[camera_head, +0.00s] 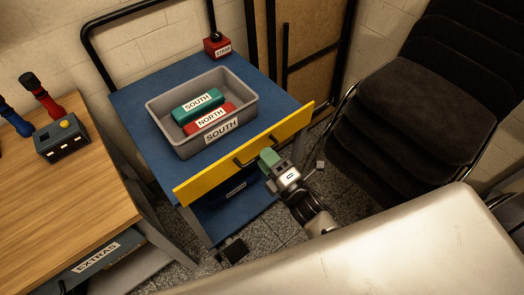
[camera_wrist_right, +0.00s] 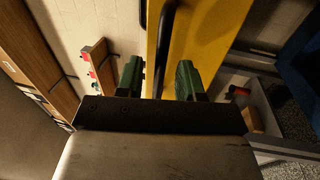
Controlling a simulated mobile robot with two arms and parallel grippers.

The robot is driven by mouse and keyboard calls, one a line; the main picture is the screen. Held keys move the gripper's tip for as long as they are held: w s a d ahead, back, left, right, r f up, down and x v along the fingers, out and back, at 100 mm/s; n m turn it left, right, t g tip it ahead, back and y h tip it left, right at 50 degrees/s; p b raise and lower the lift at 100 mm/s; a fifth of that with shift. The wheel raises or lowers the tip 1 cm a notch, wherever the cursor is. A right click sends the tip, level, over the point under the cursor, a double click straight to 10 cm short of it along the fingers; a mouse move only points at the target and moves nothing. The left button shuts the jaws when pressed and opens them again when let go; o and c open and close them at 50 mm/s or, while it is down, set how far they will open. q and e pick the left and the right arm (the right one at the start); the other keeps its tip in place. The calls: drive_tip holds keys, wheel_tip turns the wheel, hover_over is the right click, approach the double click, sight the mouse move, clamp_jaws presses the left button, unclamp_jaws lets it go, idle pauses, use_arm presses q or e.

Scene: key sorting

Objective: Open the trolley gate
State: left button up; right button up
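The trolley (camera_head: 135,100) has a blue top. Its yellow gate (camera_head: 205,185) stands along the front edge, with a dark bar handle (camera_head: 240,161) on its outer face. The gate also shows in the right wrist view (camera_wrist_right: 215,40), with the black handle (camera_wrist_right: 161,60). My right gripper (camera_head: 268,160) is at the handle's right part in the head view. In the wrist view its green fingers (camera_wrist_right: 160,76) are apart, with the handle showing in the gap between them. Whether either finger touches the handle cannot be told. My left gripper is not in view.
A grey crate (camera_head: 164,143) labelled SOUTH stands on the trolley, holding a green SOUTH box (camera_head: 198,106) and a red NORTH box (camera_head: 210,119). A red block (camera_head: 217,46) sits at the back corner. A wooden table (camera_head: 50,195) is left; stacked dark chairs (camera_head: 410,100) are right.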

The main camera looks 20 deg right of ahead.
drive_tip(key=shift+x, duration=1.05)
clamp_jaws()
drive_tip(key=shift+f, duration=0.1)
